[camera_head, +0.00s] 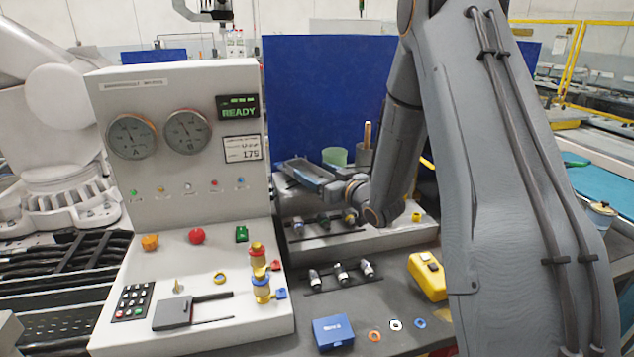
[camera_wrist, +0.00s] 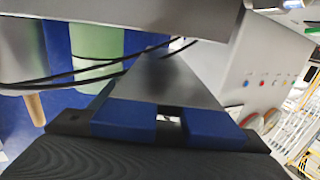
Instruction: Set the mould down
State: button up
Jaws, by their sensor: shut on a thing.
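The mould (camera_head: 306,172) looks like a grey metal tray, held up behind the right edge of the console. My gripper (camera_head: 331,185) is at its right end, partly hidden by my own wrist. In the wrist view my gripper's blue finger pads (camera_wrist: 168,126) are closed on the near end of the grey mould (camera_wrist: 165,82), which stretches away from them. The mould looks a little tilted in the head view. I cannot tell whether its underside touches anything.
A green cup (camera_head: 335,157) and a grey cup (camera_head: 364,156) with a wooden stick stand behind my gripper. The console (camera_head: 185,90) reading READY is at left. A blue box (camera_head: 333,332), coloured rings and a yellow device (camera_head: 427,276) lie on the dark bench (camera_head: 375,309).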

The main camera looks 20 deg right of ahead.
jog(key=shift+f+p, duration=0.35)
jog(key=shift+f, duration=1.2)
jog(key=o, duration=1.4)
jog(key=shift+f, duration=0.1)
